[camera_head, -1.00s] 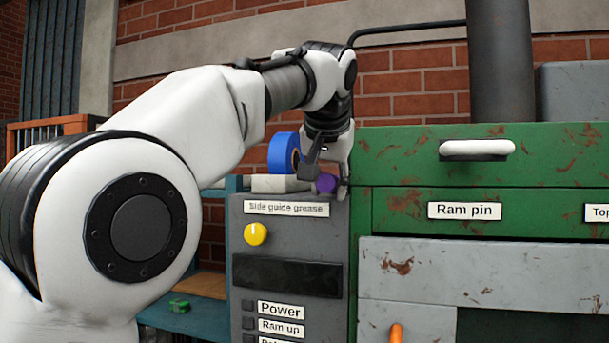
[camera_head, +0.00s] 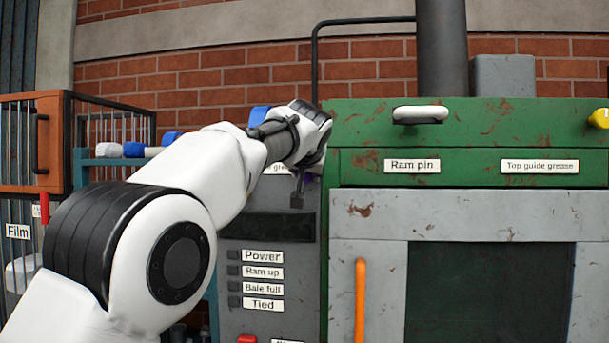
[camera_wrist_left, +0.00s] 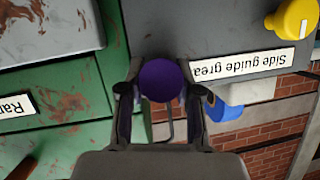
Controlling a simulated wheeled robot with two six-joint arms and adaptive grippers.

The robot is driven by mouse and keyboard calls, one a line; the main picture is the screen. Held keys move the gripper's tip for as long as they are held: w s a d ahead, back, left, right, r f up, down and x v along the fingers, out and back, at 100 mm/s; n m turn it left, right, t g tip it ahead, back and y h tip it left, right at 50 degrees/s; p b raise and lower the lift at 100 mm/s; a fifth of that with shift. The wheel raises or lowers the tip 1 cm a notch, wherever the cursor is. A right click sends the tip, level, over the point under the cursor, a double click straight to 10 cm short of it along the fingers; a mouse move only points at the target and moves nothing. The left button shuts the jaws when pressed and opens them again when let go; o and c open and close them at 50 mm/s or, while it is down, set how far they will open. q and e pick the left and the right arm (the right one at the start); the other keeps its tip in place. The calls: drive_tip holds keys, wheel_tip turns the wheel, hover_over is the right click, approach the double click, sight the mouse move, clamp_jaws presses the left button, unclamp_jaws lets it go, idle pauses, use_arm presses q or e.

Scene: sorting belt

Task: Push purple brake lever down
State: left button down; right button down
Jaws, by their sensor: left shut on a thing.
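The purple brake lever's round knob (camera_wrist_left: 161,80) sits between the two fingers of my left gripper (camera_wrist_left: 160,98) in the left wrist view. The fingers are shut on it from both sides. In the head view my left gripper (camera_head: 297,194) is in front of the upper right of the grey control panel (camera_head: 268,200), beside the green machine. Only a sliver of the purple lever (camera_head: 307,180) shows there, and my arm hides the rest. My right gripper is not in view.
A yellow knob (camera_wrist_left: 297,18) and the "Side guide grease" label (camera_wrist_left: 249,62) are close by in the wrist view. A cage (camera_head: 25,140) stands left.

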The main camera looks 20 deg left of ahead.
use_arm(q)
drive_tip(key=shift+r, duration=0.15)
drive_tip(key=c, duration=1)
unclamp_jaws()
drive_tip(key=shift+o, duration=1.2)
drive_tip(key=shift+w, duration=0.15)
drive_tip(key=shift+w+a+f, duration=0.1)
drive_tip(key=shift+w+f, duration=0.1)
drive_tip(key=shift+f, duration=0.05)
drive_tip(key=v, duration=1.1)
drive_tip(key=shift+s+r, duration=0.15)
drive_tip(key=shift+s, duration=0.15)
drive_tip(key=shift+s+d, duration=0.1)
drive_tip(key=shift+d, duration=0.15)
